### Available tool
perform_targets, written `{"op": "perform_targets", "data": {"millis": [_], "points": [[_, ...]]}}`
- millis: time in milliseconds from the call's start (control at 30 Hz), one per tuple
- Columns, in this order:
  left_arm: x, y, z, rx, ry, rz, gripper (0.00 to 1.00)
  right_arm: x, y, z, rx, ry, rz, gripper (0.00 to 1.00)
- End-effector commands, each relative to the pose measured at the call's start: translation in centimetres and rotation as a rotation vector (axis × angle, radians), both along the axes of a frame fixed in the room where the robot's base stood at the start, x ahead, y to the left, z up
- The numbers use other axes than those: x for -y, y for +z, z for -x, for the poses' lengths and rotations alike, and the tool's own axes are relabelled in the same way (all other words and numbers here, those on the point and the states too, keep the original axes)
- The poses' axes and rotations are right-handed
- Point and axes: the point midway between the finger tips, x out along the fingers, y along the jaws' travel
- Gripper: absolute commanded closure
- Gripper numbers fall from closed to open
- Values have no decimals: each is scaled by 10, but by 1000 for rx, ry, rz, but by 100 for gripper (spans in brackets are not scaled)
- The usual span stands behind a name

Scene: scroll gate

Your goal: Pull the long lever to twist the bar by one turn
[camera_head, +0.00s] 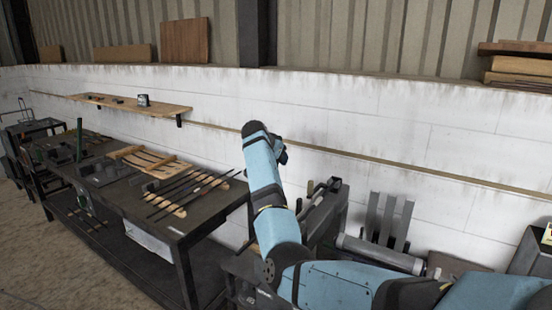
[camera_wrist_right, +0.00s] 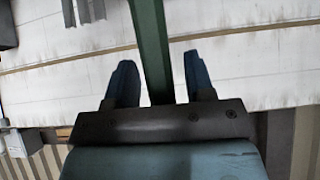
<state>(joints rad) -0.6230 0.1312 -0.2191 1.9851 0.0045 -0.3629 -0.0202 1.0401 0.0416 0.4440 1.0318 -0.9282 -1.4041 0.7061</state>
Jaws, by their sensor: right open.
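My right arm rises from the lower right in the head view, and its gripper end (camera_head: 280,150) is mostly hidden behind the wrist. In the right wrist view my right gripper (camera_wrist_right: 157,64) is open, one finger on each side of a green bar (camera_wrist_right: 153,45), which looks like the long lever. I see a gap between the bar and each finger. In the head view my arm hides this bar. A dark machine (camera_head: 326,208) stands behind my arm; I cannot make out the bar to be twisted. My left gripper is not in view.
A dark workbench (camera_head: 212,220) at the left holds a curved wooden rack (camera_head: 150,160) and several thin black rods (camera_head: 185,192). A grey roller (camera_head: 380,254) lies right of the machine. A white wall (camera_head: 330,110) with a wooden shelf (camera_head: 125,104) stands behind.

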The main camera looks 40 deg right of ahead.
Motion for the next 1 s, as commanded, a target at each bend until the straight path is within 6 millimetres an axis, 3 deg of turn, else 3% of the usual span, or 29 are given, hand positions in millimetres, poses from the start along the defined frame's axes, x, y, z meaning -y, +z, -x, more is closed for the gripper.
{"op": "perform_targets", "data": {"millis": [167, 600, 800, 1000], "points": [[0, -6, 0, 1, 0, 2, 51, -13, 12, 4, 3, 1, 1, 51], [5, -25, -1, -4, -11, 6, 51, -77, 79, 28, 5, 1, 0, 51], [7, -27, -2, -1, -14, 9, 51, -91, 95, 33, 2, 1, 0, 51], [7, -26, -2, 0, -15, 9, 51, -93, 98, 34, 1, 1, 1, 51]]}}
